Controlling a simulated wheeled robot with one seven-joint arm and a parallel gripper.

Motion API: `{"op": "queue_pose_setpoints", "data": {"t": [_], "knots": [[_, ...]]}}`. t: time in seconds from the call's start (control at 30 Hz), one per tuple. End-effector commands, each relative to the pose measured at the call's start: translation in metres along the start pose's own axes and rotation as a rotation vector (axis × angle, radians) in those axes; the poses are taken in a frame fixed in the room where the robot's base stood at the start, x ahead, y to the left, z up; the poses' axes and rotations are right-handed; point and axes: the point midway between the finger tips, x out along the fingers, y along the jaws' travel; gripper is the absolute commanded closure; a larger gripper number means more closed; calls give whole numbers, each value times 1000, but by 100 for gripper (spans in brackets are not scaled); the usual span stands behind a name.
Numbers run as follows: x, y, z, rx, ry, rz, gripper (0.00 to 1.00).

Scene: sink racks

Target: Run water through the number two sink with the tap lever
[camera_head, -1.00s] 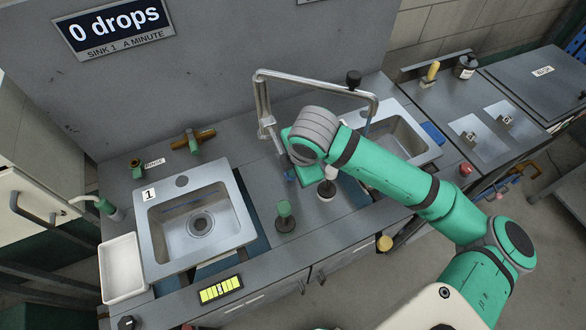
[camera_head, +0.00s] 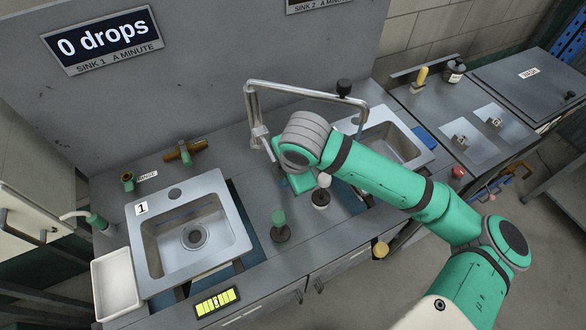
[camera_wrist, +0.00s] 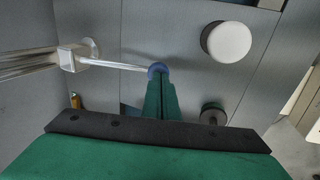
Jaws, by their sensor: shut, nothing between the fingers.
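The grey metal tap (camera_head: 256,132) stands at the back of the counter, its long spout reaching right over the number two sink (camera_head: 385,148). Its thin lever (camera_wrist: 120,66) sticks out from the tap body and ends at a blue tip (camera_wrist: 157,69) in the wrist view. My gripper (camera_wrist: 161,88) is shut and empty, its green fingers pointing at the blue tip. The fingertips overlap the tip in view; I cannot tell whether they touch. In the head view my wrist hides most of the lever end and fingers. I see no clear water stream.
A white-knobbed plunger (camera_head: 323,182) stands close right of my gripper, and a green-knobbed one (camera_head: 280,220) stands nearer the front. Sink one (camera_head: 190,228) and a white tray (camera_head: 116,282) are at left. The display (camera_head: 108,42) reads 0 drops for sink 1.

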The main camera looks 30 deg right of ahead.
Motion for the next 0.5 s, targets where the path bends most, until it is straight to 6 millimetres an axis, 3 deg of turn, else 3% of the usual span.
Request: {"op": "queue_pose_setpoints", "data": {"t": [0.5], "knots": [[-102,-2,-3,-9,-3,11,100]]}}
